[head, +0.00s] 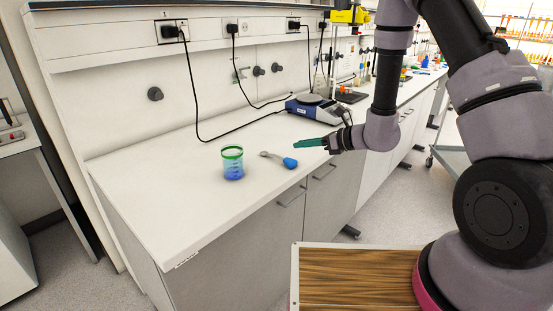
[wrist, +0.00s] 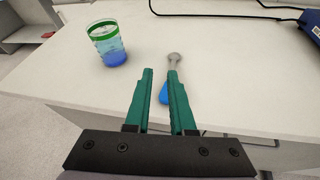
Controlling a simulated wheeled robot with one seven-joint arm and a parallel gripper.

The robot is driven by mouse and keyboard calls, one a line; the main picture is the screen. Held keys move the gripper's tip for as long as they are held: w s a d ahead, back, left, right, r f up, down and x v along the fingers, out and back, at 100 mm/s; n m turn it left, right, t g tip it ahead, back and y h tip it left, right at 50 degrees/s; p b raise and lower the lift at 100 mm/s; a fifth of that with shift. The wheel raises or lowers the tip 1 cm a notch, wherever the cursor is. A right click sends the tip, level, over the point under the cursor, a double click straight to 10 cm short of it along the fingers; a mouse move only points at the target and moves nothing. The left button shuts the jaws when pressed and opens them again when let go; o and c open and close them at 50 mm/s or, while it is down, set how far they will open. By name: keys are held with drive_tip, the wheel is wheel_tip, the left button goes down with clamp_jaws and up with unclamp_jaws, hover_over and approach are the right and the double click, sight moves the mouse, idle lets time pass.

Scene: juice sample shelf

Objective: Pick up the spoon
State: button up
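A spoon (head: 289,162) with a blue handle and a grey metal bowl end lies on the white bench top near its front edge. It also shows in the wrist view (wrist: 164,95), with the bowl end pointing away and part of it hidden behind the right finger. My gripper (head: 299,143) has green fingers and is above the bench, to the right of the spoon in the head view. In the wrist view my gripper (wrist: 160,72) is open with nothing between its fingertips, its fingers apart and pointing out over the bench.
A beaker with a green rim and blue contents (head: 232,163) stands left of the spoon. A blue-grey balance-like device (head: 318,108) stands further back, with black cables running across the bench. The bench top (head: 160,185) around the spoon is mostly clear. Drawers are below the front edge.

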drive_tip(key=shift+m+t+h, duration=0.4)
drive_tip(key=shift+m+t, duration=0.1)
drive_tip(key=shift+m, duration=0.3)
drive_tip(key=w+a+f, duration=0.1)
drive_tip(key=f, duration=0.1)
drive_tip(key=w+a+f, duration=0.1)
drive_tip(key=f, duration=0.1)
drive_tip(key=w+f, duration=0.1)
drive_tip(key=f, duration=0.1)
drive_tip(key=shift+w+a, duration=0.1)
drive_tip(key=shift+a, duration=0.3)
drive_tip(key=shift+x, duration=2.95)
drive_tip(key=shift+d+f, duration=0.1)
clamp_jaws()
